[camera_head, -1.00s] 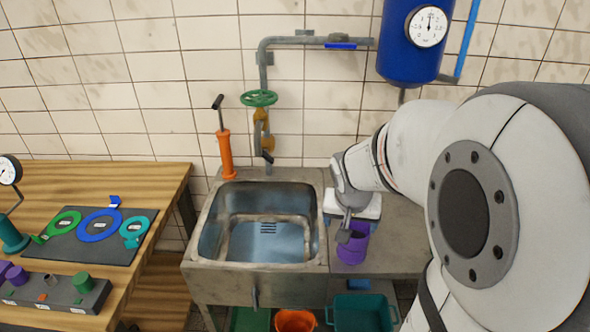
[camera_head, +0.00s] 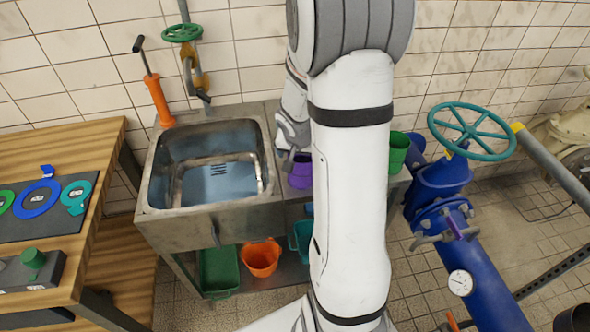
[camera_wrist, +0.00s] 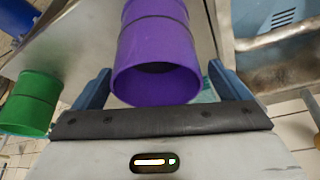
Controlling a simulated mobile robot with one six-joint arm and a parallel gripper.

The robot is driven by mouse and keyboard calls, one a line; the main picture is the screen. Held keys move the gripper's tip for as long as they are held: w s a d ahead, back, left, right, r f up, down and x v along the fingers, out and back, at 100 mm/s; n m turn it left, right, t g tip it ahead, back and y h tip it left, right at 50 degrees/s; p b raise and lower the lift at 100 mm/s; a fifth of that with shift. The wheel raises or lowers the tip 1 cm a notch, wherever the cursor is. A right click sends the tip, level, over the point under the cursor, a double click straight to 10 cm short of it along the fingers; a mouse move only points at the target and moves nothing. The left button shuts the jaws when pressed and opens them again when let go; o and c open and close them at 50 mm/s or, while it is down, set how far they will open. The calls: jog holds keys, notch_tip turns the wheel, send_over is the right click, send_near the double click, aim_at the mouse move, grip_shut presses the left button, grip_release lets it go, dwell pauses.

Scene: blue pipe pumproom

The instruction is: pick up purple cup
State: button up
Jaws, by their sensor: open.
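The purple cup (camera_head: 300,171) stands on the metal counter to the right of the sink, partly hidden by my arm in the head view. In the wrist view the purple cup (camera_wrist: 157,55) lies between the two blue fingers of my gripper (camera_wrist: 160,88), its dark opening facing the camera. The fingers are open, one on each side of the cup, and I cannot tell whether either touches it. In the head view my gripper (camera_head: 290,148) is at the cup, its fingers mostly hidden.
A green cup (camera_wrist: 30,100) stands near the purple one; it also shows right of my arm in the head view (camera_head: 398,152). The sink (camera_head: 155,185) is to the left. Below are an orange bucket (camera_head: 261,258) and a green bin (camera_head: 219,270). A blue pipe with valve wheel (camera_head: 472,131) stands right.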

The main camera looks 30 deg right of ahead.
jog(key=shift+f, duration=0.2)
jog(key=shift+c, duration=0.4)
jog(key=c, duration=1.3)
jog(key=shift+r, duration=0.1)
